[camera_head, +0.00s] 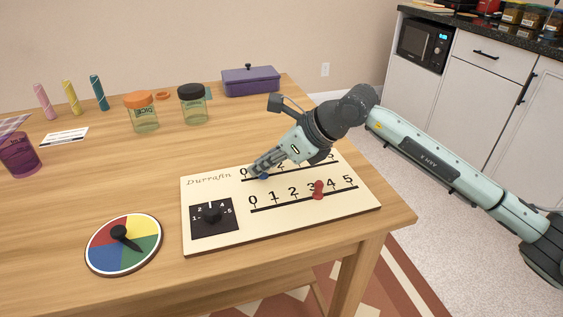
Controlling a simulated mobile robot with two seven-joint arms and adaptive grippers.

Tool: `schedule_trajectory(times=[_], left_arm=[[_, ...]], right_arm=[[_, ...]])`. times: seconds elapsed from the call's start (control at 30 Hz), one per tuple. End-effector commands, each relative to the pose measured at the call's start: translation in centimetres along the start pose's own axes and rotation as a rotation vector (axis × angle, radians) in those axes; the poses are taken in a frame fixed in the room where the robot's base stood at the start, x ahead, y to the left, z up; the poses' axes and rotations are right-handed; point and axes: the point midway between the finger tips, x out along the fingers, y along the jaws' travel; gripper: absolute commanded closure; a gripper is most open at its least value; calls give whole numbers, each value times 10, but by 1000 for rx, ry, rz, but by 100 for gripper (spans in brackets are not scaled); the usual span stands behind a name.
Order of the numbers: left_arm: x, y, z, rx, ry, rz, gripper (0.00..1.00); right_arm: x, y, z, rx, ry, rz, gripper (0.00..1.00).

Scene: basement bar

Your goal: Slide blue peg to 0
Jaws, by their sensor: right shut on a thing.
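A cream scoreboard (235,225) lies on the wooden table with two numbered slots, each reading from 0 to 5. The blue peg (263,177) is in the upper slot, just right of the 0 label, mostly hidden by my right gripper. My right gripper (258,172) is shut on the blue peg, its arm reaching in from the right and hiding most of the upper numbers. A red peg (318,190) stands in the lower slot at about 3. My left gripper is not in view.
A color spinner (104,250) lies left of the board. Two jars (142,116), a purple box (250,82) and several colored sticks stand farther back. The table's right edge is close to the board.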

Motion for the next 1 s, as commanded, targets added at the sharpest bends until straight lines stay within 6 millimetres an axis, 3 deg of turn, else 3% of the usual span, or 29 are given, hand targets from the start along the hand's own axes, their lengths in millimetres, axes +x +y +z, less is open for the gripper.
schedule_trajectory(times=[0.2, 0.53, 0.57, 0.7, 1.0], left_arm=[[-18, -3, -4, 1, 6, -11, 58], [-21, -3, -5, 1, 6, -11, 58], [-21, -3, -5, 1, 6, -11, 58], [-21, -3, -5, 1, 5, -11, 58], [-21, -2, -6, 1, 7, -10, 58]], right_arm=[[19, 26, 18, -3, -2, 0, 100], [20, 30, 21, -1, -4, 2, 100], [20, 30, 21, -1, -4, 3, 82], [20, 30, 21, -1, -3, 3, 65], [19, 28, 20, 0, -1, 0, 63]])
